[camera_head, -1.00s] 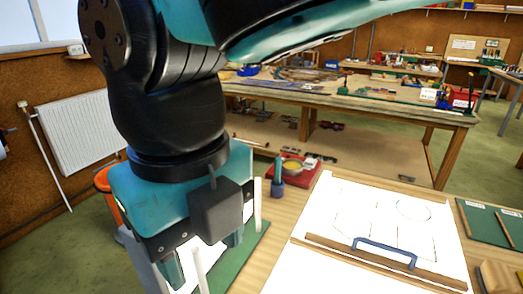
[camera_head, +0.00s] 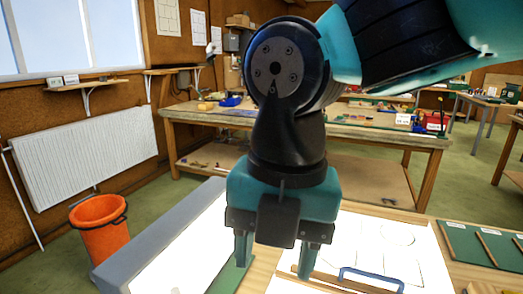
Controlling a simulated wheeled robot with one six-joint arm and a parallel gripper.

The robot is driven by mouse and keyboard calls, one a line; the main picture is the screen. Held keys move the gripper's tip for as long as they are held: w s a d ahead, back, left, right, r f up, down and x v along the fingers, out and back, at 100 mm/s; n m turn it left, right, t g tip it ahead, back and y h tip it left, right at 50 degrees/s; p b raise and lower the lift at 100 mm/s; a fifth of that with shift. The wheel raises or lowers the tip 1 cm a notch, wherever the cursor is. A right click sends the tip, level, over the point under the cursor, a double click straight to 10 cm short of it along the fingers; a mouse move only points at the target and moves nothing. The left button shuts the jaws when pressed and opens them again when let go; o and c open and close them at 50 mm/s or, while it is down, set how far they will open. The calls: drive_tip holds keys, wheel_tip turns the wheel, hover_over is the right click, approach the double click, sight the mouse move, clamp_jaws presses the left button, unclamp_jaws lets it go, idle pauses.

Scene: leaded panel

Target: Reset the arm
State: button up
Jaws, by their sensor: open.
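My gripper (camera_head: 276,262) hangs pointing down in the middle of the head view, at the end of my teal and black arm. Its two teal fingers are spread apart with nothing seen between them. It is in front of the gap between a bright white panel (camera_head: 178,262) on the left and a white sheet with thin drawn lines (camera_head: 395,245) on the right. Its height above the table cannot be told. The arm hides part of the bench behind.
A blue handle (camera_head: 372,275) lies at the near edge of the drawn sheet. Green boards (camera_head: 480,245) lie at right. An orange bin (camera_head: 100,228) stands on the floor at left, below a radiator (camera_head: 85,155). A wooden workbench (camera_head: 400,138) stands behind.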

drive_tip(key=s+d+f+m+y, duration=0.1)
drive_tip(key=d+f+m, duration=0.2)
drive_tip(key=d+m, duration=0.4)
drive_tip(key=s+d+f+m+y, duration=0.2)
drive_tip(key=d+m, duration=0.4)
drive_tip(key=m, duration=1.4)
drive_tip(key=shift+s+d+f, duration=0.15)
drive_tip(key=shift+d+f, duration=0.2)
drive_tip(key=shift+f, duration=0.05)
